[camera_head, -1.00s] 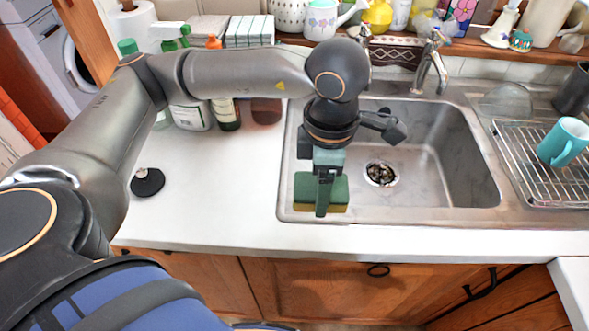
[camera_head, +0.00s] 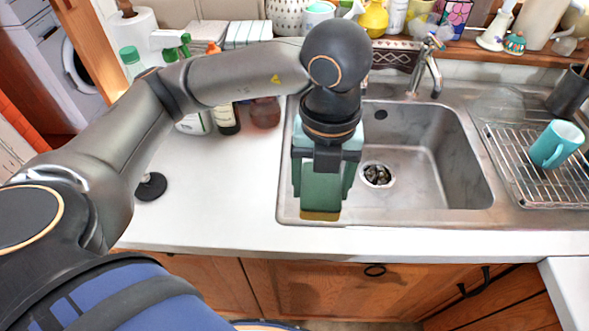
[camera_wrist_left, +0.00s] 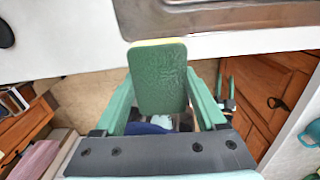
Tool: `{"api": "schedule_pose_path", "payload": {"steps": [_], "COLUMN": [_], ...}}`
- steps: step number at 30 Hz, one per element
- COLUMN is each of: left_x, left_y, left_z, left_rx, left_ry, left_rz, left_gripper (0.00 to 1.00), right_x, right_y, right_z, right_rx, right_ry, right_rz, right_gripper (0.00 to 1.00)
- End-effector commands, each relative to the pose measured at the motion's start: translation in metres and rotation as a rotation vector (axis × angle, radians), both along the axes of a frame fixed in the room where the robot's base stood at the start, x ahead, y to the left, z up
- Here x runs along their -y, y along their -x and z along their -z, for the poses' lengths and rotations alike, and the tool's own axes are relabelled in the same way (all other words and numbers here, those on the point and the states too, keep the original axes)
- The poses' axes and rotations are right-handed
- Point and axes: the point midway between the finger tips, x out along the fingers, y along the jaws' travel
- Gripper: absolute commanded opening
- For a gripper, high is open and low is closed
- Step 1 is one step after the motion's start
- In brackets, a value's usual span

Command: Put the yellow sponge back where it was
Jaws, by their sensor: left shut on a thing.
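The yellow sponge, with a green scouring side, is held in my left gripper (camera_head: 322,188). In the head view its yellow edge (camera_head: 320,215) shows below the green face, over the sink's front left corner. One finger is on each side of it. In the left wrist view the green face of the sponge (camera_wrist_left: 158,78) stands between the two green fingers of my left gripper (camera_wrist_left: 162,98), with a thin yellow edge at its top. Whether the sponge touches the sink rim I cannot tell.
The steel sink (camera_head: 425,165) is empty around its drain. A wire rack (camera_head: 535,180) with a teal mug (camera_head: 557,144) stands at right. Bottles, among them a dark one (camera_head: 226,118), stand behind my left arm. The white counter (camera_head: 215,195) left of the sink is mostly clear.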

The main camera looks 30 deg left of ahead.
Motion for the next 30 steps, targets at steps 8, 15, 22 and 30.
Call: {"api": "schedule_pose_path", "payload": {"steps": [8,15,22,30], "left_x": [-0.034,-0.077,-0.098,-0.109], "left_y": [-0.026,-0.061,-0.080,-0.088], "left_z": [0.020,0.055,0.085,0.106], "left_rx": [-0.006,-0.008,-0.003,-0.004], "left_ry": [-0.001,0.001,0.001,0.000], "left_rz": [-0.041,-0.034,-0.031,-0.028], "left_gripper": [0.28,0.28,0.28,0.28], "right_x": [0.000,0.000,0.000,0.000], "right_y": [0.000,0.000,0.000,0.000], "right_z": [0.001,0.010,0.017,0.017], "right_rx": [0.000,0.001,0.001,0.000], "right_ry": [0.000,0.000,0.000,0.001], "right_rz": [0.000,0.000,0.000,-0.001], "right_gripper": [0.59,0.59,0.59,0.59]}}
